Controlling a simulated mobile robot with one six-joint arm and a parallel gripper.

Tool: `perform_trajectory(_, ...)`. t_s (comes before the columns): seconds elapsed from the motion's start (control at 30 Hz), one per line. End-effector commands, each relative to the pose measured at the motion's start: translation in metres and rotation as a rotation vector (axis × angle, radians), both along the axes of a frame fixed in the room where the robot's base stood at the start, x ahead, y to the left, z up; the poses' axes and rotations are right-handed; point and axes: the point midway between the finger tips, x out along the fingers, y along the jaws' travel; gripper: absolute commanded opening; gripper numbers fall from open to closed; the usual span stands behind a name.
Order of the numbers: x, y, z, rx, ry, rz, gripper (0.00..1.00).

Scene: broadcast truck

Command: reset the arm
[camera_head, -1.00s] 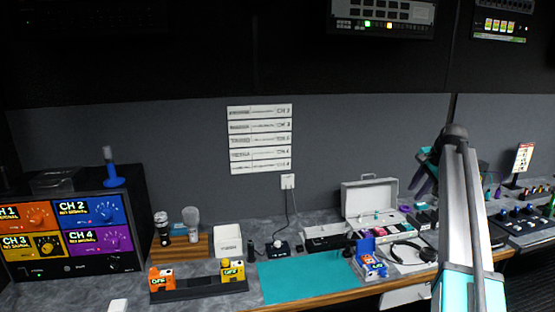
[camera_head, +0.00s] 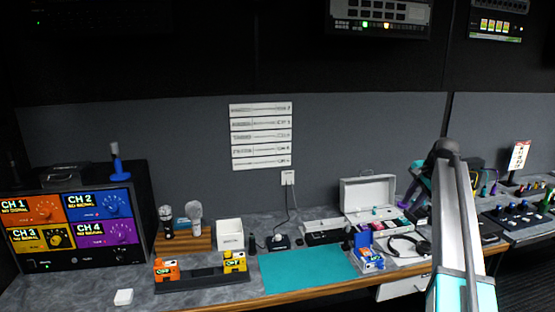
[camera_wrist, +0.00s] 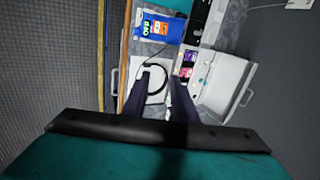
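My arm (camera_head: 462,215) rises at the right of the head view and bends at a dark joint near the top. My gripper (camera_head: 414,192) shows partly behind it, above the right part of the desk. In the wrist view my gripper's two dark fingers (camera_wrist: 160,88) stand apart with nothing held between them. Below and beyond the fingers are headphones (camera_wrist: 158,82), which lie on a pale surface; they also show in the head view (camera_head: 409,246). The gripper's height above them is hard to judge.
An open white case (camera_head: 368,192) and a blue box (camera_head: 369,260) stand near the gripper. A teal mat (camera_head: 305,275) lies clear at mid-desk. A monitor box (camera_head: 75,225) is at left, a control console (camera_head: 525,218) at right. The desk's wooden front edge runs below.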

Motion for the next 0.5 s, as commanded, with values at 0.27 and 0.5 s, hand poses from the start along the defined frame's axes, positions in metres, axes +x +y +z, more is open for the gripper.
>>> perform_trajectory(0.27,-0.009,0.024,-0.065,-0.010,0.043,0.065,0.26)
perform_trajectory(0.5,-0.030,0.060,-0.159,-0.026,0.109,0.167,0.26)
